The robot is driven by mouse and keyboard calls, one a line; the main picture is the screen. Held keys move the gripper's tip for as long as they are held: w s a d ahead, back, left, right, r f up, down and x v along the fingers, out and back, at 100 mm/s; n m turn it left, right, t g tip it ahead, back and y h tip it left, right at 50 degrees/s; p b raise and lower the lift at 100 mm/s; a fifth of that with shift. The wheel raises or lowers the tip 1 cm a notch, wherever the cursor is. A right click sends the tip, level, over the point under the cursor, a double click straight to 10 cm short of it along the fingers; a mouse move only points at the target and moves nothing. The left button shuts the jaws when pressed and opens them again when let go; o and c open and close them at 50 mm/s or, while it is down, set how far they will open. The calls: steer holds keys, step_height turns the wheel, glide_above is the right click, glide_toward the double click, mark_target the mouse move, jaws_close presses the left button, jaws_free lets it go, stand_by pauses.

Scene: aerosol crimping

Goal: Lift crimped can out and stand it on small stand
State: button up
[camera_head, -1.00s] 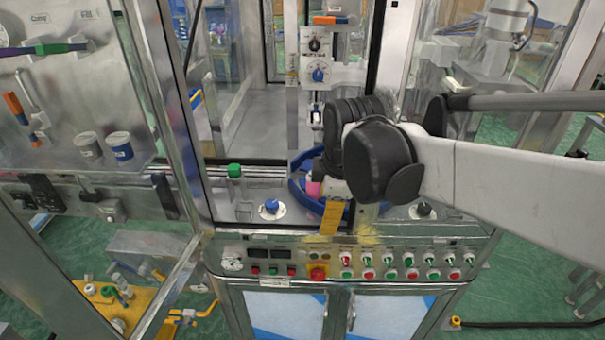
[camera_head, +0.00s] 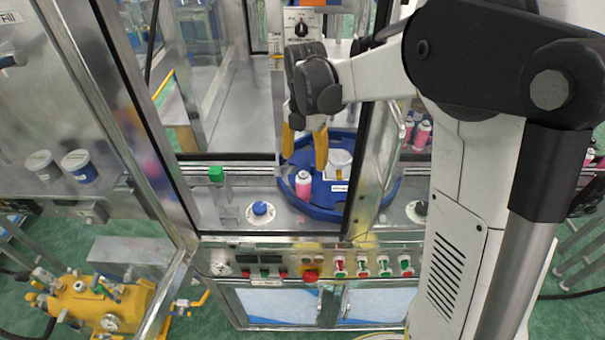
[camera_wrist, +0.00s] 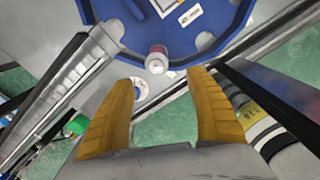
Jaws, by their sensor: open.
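The can (camera_head: 303,187) has a pink body and a whitish top. It stands upright at the near left rim of a blue round turntable (camera_head: 325,211). In the wrist view the can (camera_wrist: 156,58) shows beyond the fingertips, roughly midway between them, beside the blue turntable (camera_wrist: 120,45). My gripper (camera_head: 306,150) has two yellow fingers, open and empty, above the can and apart from it; the fingers also show in the wrist view (camera_wrist: 162,85). I cannot tell which fixture is the small stand.
A blue knob on a white disc (camera_head: 260,209) and a green-capped post (camera_head: 216,174) are left of the turntable. A white block (camera_head: 339,162) sits on the turntable. Metal door frames rise at left and right. A control panel (camera_head: 310,268) runs along the front.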

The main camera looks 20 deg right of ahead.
mark_target(304, 175)
steer(key=shift+w+d+f, duration=0.1)
steer(key=shift+w+f, duration=0.2)
steer(key=shift+f, duration=0.25)
steer(key=shift+w+d+f, duration=0.1)
steer(key=shift+w+f, duration=0.2)
steer(key=shift+f, duration=0.2)
steer(key=f, duration=0.1)
steer(key=f+b, duration=0.1)
steer(key=f, duration=0.1)
steer(key=shift+s+a+f, duration=0.1)
steer(key=shift+s+a, duration=0.05)
steer(key=shift+s, duration=0.25)
steer(key=f, duration=0.2)
steer(key=f+b, duration=0.1)
steer(key=f, duration=0.2)
steer(key=shift+w+f+b, duration=0.3)
steer(key=shift+w, duration=0.05)
steer(key=shift+s, duration=0.1)
steer(key=c, duration=1.3)
